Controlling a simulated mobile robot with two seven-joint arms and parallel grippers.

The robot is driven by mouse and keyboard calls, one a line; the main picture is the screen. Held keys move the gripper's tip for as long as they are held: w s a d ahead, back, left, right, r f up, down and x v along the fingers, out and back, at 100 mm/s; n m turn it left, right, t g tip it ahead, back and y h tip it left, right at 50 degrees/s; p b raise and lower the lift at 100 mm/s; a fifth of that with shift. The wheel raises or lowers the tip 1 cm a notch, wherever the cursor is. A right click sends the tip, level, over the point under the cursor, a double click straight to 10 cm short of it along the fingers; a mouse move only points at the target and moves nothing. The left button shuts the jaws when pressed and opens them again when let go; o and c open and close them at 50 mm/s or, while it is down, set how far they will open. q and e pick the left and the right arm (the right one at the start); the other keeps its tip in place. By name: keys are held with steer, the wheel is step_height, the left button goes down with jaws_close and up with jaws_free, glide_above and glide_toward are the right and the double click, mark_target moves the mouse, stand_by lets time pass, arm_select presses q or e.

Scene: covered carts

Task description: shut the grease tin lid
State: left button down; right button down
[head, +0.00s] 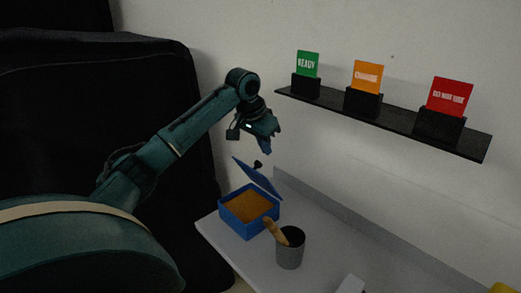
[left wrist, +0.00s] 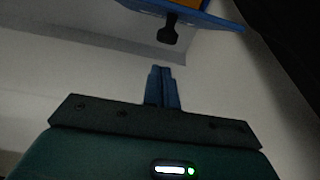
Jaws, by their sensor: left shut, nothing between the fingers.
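The grease tin (head: 243,218) is a blue open box with brown content, standing on the grey table top. Its blue lid (head: 257,178) stands tilted up and open along the tin's back side, with a black knob (head: 257,164) on its outer face. My left gripper (head: 266,149) is shut and empty, pointing down above the lid, apart from it. In the left wrist view the blue fingers (left wrist: 162,71) are together, with the black knob (left wrist: 168,30) and part of the blue lid (left wrist: 205,17) beyond them. My right gripper does not show.
A grey cup (head: 290,250) with a wooden-handled tool (head: 275,231) stands just in front of the tin. A black wall shelf (head: 400,121) holds green, orange and red cards in black stands, right of my gripper. A low rim runs along the table's wall side.

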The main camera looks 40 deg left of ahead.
mark_target(257, 162)
arm_select(q)
steer(key=shift+s+f, duration=0.55)
steer(key=shift+s, duration=0.3)
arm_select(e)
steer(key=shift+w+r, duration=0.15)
arm_select(q)
steer(key=shift+s+a+f+t+b, duration=0.1)
steer(key=shift+s+f+t+b, duration=0.2)
steer(key=shift+b, duration=0.35)
steer(key=shift+s+r+t, duration=0.15)
steer(key=shift+r+t, duration=0.05)
steer(key=shift+t, duration=0.1)
steer(key=shift+f+b, duration=0.1)
steer(key=shift+b, duration=0.3)
steer(key=shift+s+t, duration=0.15)
steer(key=shift+t, duration=0.15)
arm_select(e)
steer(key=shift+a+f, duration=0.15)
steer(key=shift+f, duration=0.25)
arm_select(q)
steer(key=shift+b, duration=0.4)
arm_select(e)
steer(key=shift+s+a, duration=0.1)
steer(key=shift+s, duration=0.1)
